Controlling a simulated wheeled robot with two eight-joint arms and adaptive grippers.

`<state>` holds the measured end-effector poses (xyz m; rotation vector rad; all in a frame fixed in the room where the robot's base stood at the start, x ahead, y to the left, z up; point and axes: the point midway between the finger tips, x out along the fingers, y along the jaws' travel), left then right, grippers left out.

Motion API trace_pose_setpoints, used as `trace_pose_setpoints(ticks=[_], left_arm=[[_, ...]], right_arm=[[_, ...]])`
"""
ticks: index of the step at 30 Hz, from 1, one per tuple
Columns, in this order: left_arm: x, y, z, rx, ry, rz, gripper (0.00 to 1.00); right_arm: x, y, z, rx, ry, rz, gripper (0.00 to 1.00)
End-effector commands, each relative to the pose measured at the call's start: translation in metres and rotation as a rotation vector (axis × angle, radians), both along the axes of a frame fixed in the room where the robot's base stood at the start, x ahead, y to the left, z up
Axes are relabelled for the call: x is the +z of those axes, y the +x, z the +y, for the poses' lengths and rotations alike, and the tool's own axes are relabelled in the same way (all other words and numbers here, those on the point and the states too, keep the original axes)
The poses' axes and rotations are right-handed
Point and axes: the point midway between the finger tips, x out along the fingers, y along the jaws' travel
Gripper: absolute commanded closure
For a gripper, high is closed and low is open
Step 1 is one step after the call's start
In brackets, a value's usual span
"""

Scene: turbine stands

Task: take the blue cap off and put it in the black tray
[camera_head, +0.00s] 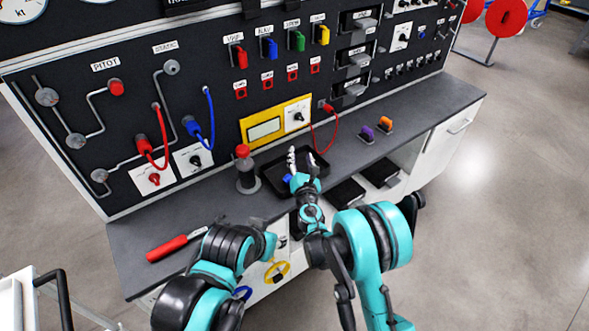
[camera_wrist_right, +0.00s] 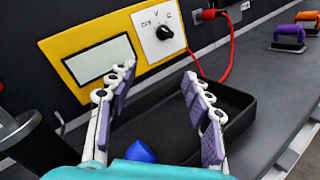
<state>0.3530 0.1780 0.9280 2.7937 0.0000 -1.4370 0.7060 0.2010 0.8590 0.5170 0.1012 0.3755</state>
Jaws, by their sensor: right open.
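The blue cap (camera_head: 288,178) shows small beside my right gripper, over the black tray's area. In the right wrist view, the blue cap (camera_wrist_right: 140,151) is low between the finger bases, partly hidden by my teal wrist. It looks apart from the fingers and seems to lie in the tray, though its base is hidden. The black tray (camera_head: 268,182) sits on the bench below the panel; its right wall shows in the wrist view (camera_wrist_right: 240,105). My right gripper (camera_head: 301,157) is open over the tray, nothing between its fingertips (camera_wrist_right: 158,75). My left arm is at lower left; its fingers do not show.
A grey post with a red top (camera_head: 244,170) stands left of the tray. A red cable (camera_head: 333,135) hangs right of the yellow-framed display (camera_head: 262,130). Purple (camera_head: 367,133) and orange (camera_head: 386,123) pieces stand farther right. A red-handled tool (camera_head: 168,247) lies at left.

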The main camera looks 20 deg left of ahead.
Motion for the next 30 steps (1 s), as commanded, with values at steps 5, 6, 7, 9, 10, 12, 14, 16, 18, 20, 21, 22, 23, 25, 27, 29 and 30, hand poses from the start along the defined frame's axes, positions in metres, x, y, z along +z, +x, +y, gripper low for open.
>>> trace_pose_setpoints(ticks=[5, 6, 7, 9, 10, 12, 14, 16, 18, 20, 21, 22, 23, 25, 27, 29, 30], left_arm=[[0.000, 0.000, 0.000, 0.000, 0.000, 0.000, 0.60], [0.000, 0.000, 0.000, 0.000, 0.000, 0.000, 0.60], [0.000, 0.000, 0.000, 0.000, 0.000, 0.000, 0.60], [0.000, 0.000, 0.000, 0.000, 0.000, 0.000, 0.60], [0.000, 0.000, 0.000, 0.000, 0.000, 0.000, 0.60], [0.000, 0.000, 0.000, 0.000, 0.000, 0.000, 0.60], [0.000, 0.000, 0.000, 0.000, 0.000, 0.000, 0.60], [0.000, 0.000, 0.000, 0.000, 0.000, 0.000, 0.60], [0.000, 0.000, 0.000, 0.000, 0.000, 0.000, 0.60], [0.000, 0.000, 0.000, 0.000, 0.000, 0.000, 0.60], [0.000, 0.000, 0.000, 0.000, 0.000, 0.000, 0.60], [0.000, 0.000, 0.000, 0.000, 0.000, 0.000, 0.60], [0.000, 0.000, 0.000, 0.000, 0.000, 0.000, 0.60], [0.000, 0.000, 0.000, 0.000, 0.000, 0.000, 0.60], [0.000, 0.000, 0.000, 0.000, 0.000, 0.000, 0.60], [0.000, 0.000, 0.000, 0.000, 0.000, 0.000, 0.60], [0.000, 0.000, 0.000, 0.000, 0.000, 0.000, 0.60]], right_arm=[[0.000, -0.018, -0.007, 0.001, 0.000, 0.000, 0.50], [0.000, -0.024, -0.009, 0.000, 0.000, 0.000, 0.50], [0.000, -0.030, -0.011, 0.000, 0.000, 0.000, 0.50], [0.000, -0.041, -0.016, 0.000, 0.000, 0.000, 0.50], [0.000, -0.046, -0.018, 0.000, 0.000, 0.000, 0.50], [0.000, -0.055, -0.022, 0.000, 0.000, 0.000, 0.50], [0.000, -0.061, -0.025, 0.000, 0.000, 0.000, 0.50], [0.000, -0.066, -0.027, 0.000, 0.000, 0.000, 0.50], [0.000, -0.069, -0.028, 0.000, 0.000, 0.000, 0.50], [0.000, -0.070, -0.028, 0.000, 0.000, 0.000, 0.50], [0.000, -0.070, -0.028, 0.000, 0.000, 0.000, 0.50], [0.000, -0.070, -0.028, 0.000, 0.000, 0.000, 0.50], [0.000, -0.069, -0.028, 0.000, 0.000, 0.000, 0.50], [0.000, -0.069, -0.028, 0.000, 0.000, 0.000, 0.50], [0.000, -0.069, -0.028, 0.000, 0.000, 0.000, 0.50], [0.000, -0.069, -0.028, 0.000, 0.000, 0.000, 0.50], [0.001, -0.069, -0.029, -0.003, 0.004, 0.002, 0.50]])
